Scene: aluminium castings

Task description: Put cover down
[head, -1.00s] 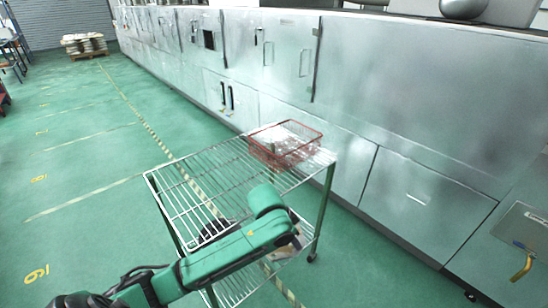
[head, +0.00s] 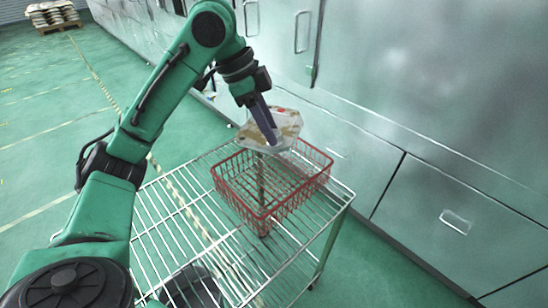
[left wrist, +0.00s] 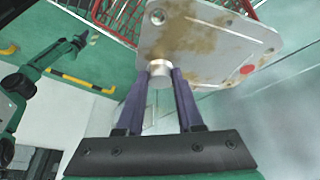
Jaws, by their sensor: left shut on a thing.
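The cover (head: 288,123) is a flat light-grey metal plate with brown stains and a small red spot. It hangs tilted above the back part of the red wire basket (head: 297,194). My left gripper (head: 271,138) is shut on it. In the left wrist view the purple fingers (left wrist: 160,78) close on a short round boss at the edge of the cover (left wrist: 205,38). The basket shows partly behind the cover in that view (left wrist: 122,14). The visible part of the basket looks empty.
The basket stands on a wire-shelf cart (head: 165,222), whose left part of the top shelf is clear. Grey metal machine panels (head: 440,130) rise behind and to the right. A loaded pallet (head: 52,16) stands far back on the green floor.

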